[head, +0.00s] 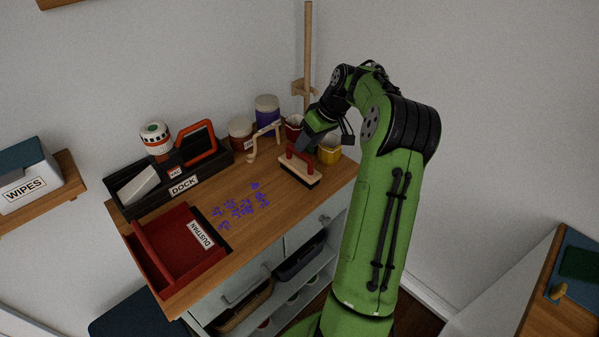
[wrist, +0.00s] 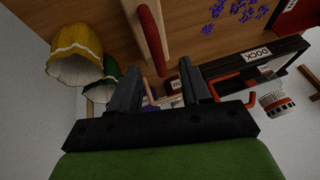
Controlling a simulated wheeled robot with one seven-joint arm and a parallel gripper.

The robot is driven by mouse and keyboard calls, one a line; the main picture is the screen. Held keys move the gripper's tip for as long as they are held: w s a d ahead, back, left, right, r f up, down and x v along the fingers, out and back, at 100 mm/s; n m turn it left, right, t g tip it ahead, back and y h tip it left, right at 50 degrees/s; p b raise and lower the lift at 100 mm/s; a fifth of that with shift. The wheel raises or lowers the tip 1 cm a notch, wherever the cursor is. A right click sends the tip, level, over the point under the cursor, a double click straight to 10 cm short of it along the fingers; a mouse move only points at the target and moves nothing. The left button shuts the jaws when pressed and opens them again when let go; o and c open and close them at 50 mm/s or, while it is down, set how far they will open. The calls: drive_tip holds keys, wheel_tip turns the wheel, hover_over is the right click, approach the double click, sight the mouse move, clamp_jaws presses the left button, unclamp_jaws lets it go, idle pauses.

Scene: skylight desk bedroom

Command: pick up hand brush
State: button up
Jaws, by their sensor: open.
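The hand brush (head: 310,179) has a pale wooden block, dark bristles and a red arched handle. It stands on the wooden top of the cabinet, near its right end. My gripper (head: 306,145) is close above and behind the brush in the head view, and partly hides the things behind it. In the wrist view the red handle (wrist: 152,38) lies just beyond the open fingers (wrist: 156,76). The fingers look empty, and I cannot tell whether they touch the handle.
A yellow pot (head: 329,155) stands close right of the brush, with other containers behind. A pale wooden clamp-like tool (head: 254,146) is to the left. Purple bits (head: 240,207), a red dustpan (head: 165,250) and a black dock (head: 128,190) lie farther left.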

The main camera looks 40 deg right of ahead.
sight(300, 163)
drive_tip(key=shift+x, duration=1.05)
drive_tip(key=b+x, duration=0.1)
drive_tip(key=x, duration=0.3)
drive_tip(key=shift+w+d+f+b, duration=0.1)
drive_tip(key=shift+f+b, duration=0.15)
drive_tip(key=shift+b, duration=0.05)
drive_tip(key=shift+r, duration=0.1)
drive_tip(key=shift+c, duration=0.6)
clamp_jaws()
